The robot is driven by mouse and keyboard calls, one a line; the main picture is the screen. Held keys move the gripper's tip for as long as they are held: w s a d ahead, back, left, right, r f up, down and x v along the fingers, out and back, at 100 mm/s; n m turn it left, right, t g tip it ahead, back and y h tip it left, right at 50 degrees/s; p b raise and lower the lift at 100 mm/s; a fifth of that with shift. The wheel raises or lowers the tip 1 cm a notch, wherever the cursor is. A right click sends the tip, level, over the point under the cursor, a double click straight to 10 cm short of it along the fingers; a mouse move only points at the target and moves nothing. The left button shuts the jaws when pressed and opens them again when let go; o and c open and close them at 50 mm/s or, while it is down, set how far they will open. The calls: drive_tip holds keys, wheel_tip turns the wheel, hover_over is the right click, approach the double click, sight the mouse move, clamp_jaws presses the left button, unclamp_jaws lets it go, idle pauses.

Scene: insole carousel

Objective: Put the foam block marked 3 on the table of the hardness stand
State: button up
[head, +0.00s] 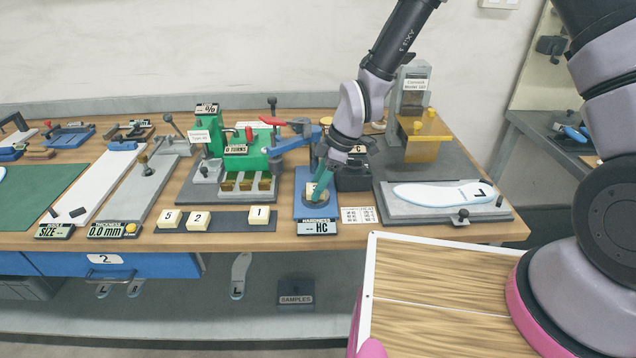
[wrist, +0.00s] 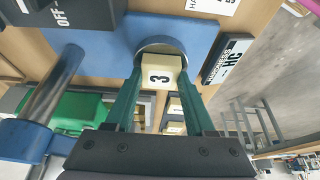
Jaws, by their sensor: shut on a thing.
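My gripper (head: 319,185) reaches down over the blue hardness stand (head: 303,208), whose label reads HARDNESS HC. In the wrist view its green fingers (wrist: 160,85) are shut on the cream foam block marked 3 (wrist: 160,77). The block is at the round metal table (wrist: 160,43) of the stand; I cannot tell whether it rests on it or is just above. In the head view the block (head: 313,188) is partly hidden by the fingers.
Foam blocks marked 5 (head: 170,219), 2 (head: 198,219) and 1 (head: 260,217) sit on a dark strip left of the stand. A green machine (head: 240,150) stands behind them. A grey fixture with a white insole (head: 440,194) is at the right.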

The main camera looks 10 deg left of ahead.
drive_tip(key=o, duration=1.3)
drive_tip(key=v, duration=1.2)
drive_tip(key=shift+d, duration=0.15)
drive_tip(key=w+d+r+m+t+h, duration=0.1)
drive_tip(key=w+d+r+m+t, duration=0.1)
drive_tip(key=d+r+m, duration=0.6)
drive_tip(key=w+d+r+m+t+h, duration=0.15)
drive_tip(key=d+r+m, duration=0.25)
drive_tip(key=d+r, duration=0.65)
drive_tip(key=s+d+r+m+t, duration=0.4)
drive_tip(key=s+d+r+m, duration=0.6)
drive_tip(key=d+m, duration=0.3)
drive_tip(key=shift+s+d+r+t, duration=0.2)
drive_tip(key=shift+d+r+t, duration=0.15)
drive_tip(key=shift+d, duration=0.4)
